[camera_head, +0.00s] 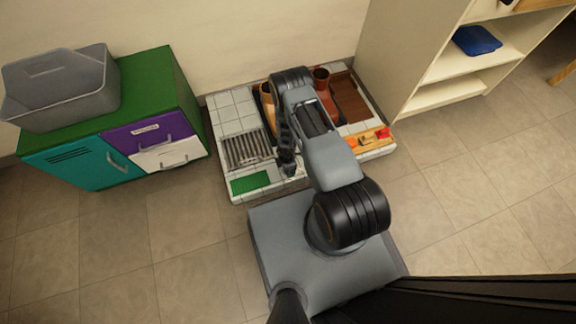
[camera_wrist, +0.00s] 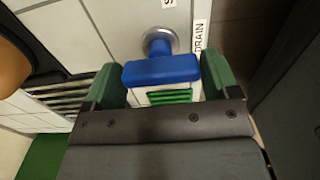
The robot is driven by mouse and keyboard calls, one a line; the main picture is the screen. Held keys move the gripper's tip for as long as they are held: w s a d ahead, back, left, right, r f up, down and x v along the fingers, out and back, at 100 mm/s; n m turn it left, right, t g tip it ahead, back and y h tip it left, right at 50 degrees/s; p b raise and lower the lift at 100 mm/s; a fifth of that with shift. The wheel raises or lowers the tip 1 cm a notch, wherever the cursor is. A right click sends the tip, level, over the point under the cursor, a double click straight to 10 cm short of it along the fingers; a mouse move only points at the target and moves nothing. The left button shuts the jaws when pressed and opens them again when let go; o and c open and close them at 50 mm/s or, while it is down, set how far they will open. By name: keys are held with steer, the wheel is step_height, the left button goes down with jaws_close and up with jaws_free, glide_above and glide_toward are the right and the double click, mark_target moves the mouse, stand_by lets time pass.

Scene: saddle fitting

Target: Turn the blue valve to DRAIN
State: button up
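The blue valve (camera_wrist: 160,70) shows in the wrist view as a blue bar handle in front of a round metal collar on a pale tiled face. A DRAIN label (camera_wrist: 200,36) is to the right of the collar; a second label, mostly cut off, is above it. My gripper (camera_wrist: 163,74) has its two green fingers on either side of the handle, which spans nearly the whole gap. Whether the fingers press on its ends cannot be told. In the head view my gripper (camera_head: 288,168) is at the tiled platform's front side, and I cannot make out the valve there.
A green-topped cabinet (camera_head: 160,75) with a grey bin (camera_head: 62,88) stands left, shelves (camera_head: 450,93) right. Floor around is clear.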

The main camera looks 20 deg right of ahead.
steer(key=o, duration=0.3)
steer(key=shift+r, duration=0.15)
step_height(320, 180, up, 14)
steer(key=p, duration=1.2)
steer(key=shift+f, duration=0.2)
